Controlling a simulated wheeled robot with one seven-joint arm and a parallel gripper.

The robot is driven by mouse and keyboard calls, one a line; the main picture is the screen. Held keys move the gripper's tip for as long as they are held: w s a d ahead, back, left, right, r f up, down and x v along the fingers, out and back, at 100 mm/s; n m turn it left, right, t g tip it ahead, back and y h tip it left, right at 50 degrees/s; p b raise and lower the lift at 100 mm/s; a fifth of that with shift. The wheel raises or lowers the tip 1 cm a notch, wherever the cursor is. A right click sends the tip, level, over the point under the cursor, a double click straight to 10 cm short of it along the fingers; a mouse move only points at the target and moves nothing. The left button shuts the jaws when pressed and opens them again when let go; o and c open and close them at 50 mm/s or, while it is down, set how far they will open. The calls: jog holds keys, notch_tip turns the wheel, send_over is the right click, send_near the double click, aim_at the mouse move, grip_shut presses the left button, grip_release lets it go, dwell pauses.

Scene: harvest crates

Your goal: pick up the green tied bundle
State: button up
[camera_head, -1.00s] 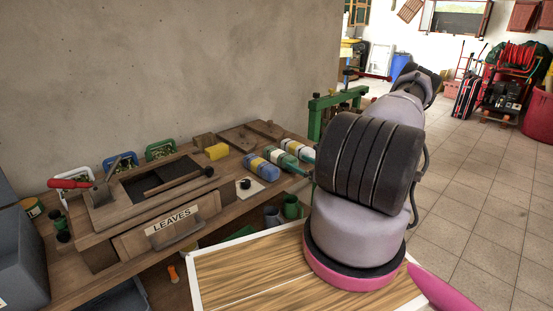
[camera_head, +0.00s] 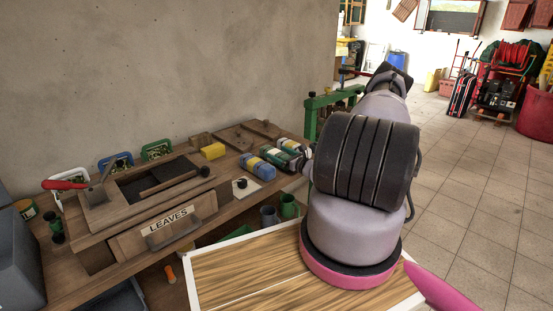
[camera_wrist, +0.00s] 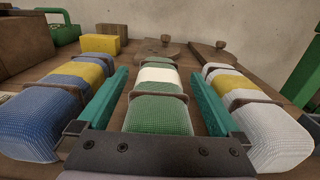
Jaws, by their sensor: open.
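The green tied bundle (camera_wrist: 160,111) has a white middle band and dark ties. It lies on the wooden bench in the centre of the wrist view. My gripper (camera_wrist: 158,70) is open, with one teal finger on each side of this bundle and a gap to both. The fingers look close to it, but I cannot tell how low they reach. The lower end of the bundle is hidden behind my gripper's dark body. In the head view the green bundle (camera_head: 279,158) is partly visible, and my arm covers much of the area to its right.
A blue bundle with a yellow band (camera_wrist: 44,117) lies close on the left, a white one with a yellow band (camera_wrist: 257,117) on the right. A yellow block (camera_wrist: 100,43) and wooden boards lie behind. A LEAVES drawer (camera_head: 169,225) and green mug (camera_head: 289,206) are nearby.

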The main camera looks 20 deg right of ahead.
aim_at(279, 153)
grip_shut()
jog(key=shift+r, duration=0.1)
notch_tip(279, 153, up, 10)
dwell(0.6)
